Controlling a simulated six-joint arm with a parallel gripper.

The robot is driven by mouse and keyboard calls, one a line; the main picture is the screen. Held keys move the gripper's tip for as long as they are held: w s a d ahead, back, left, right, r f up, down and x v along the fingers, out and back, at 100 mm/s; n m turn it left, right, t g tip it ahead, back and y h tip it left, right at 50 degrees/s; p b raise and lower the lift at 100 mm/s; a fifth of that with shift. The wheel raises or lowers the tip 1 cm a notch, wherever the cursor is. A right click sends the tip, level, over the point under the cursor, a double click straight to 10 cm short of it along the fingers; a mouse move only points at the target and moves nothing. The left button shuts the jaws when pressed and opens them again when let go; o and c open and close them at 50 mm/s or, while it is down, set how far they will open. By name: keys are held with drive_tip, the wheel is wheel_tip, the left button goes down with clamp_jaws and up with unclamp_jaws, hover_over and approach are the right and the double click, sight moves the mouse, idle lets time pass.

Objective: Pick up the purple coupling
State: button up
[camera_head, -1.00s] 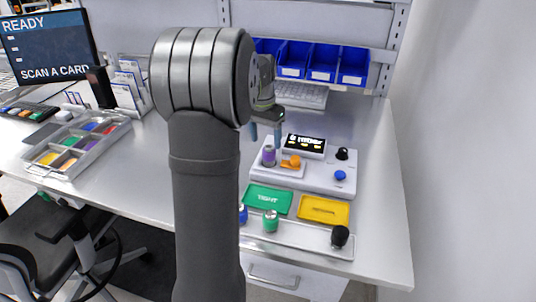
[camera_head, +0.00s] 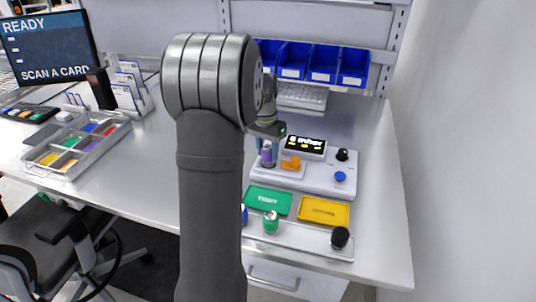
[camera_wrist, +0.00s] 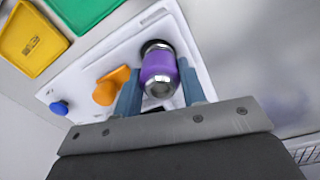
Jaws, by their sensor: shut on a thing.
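The purple coupling (camera_wrist: 158,70) is a short purple cylinder with silver metal ends. It stands on the white test device (camera_head: 313,180), beside an orange knob-like part (camera_wrist: 110,86). My gripper (camera_wrist: 158,92) is shut on the coupling, with one blue-grey finger on each side of it. In the head view the coupling (camera_head: 267,155) shows between the fingers, partly hidden by them. Its lower end still meets the dark round seat of the device, as far as the wrist view shows.
A blue knob (camera_head: 340,176) and a black knob (camera_head: 342,155) stand on the device. In front lie a green tray (camera_head: 268,200) and a yellow tray (camera_head: 323,211). A front rack holds a green coupling (camera_head: 271,222) and a black-topped one (camera_head: 340,238). Blue bins (camera_head: 325,64) hang behind.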

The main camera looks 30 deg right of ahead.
sight(270, 147)
drive_tip(key=shift+r, duration=0.45)
drive_tip(key=r, duration=0.3)
drive_tip(key=shift+s+d+r, duration=0.2)
drive_tip(key=shift+s+r, duration=0.1)
drive_tip(key=shift+r, duration=0.05)
drive_tip(key=s+d+r, duration=0.4)
drive_tip(key=s+r, duration=0.2)
drive_tip(key=s, duration=0.4)
drive_tip(key=s+d+f+m, duration=0.15)
drive_tip(key=s+m, duration=0.35)
drive_tip(key=s, duration=1.8)
drive_tip(key=shift+t, duration=0.3)
drive_tip(key=w+f, duration=0.2)
drive_tip(key=w, duration=0.1)
drive_tip(key=w+f, duration=0.3)
drive_tip(key=w, duration=0.1)
drive_tip(key=w+f, duration=0.3)
drive_tip(key=w, duration=0.1)
drive_tip(key=shift+w+a, duration=0.15)
drive_tip(key=shift+f, duration=1.95)
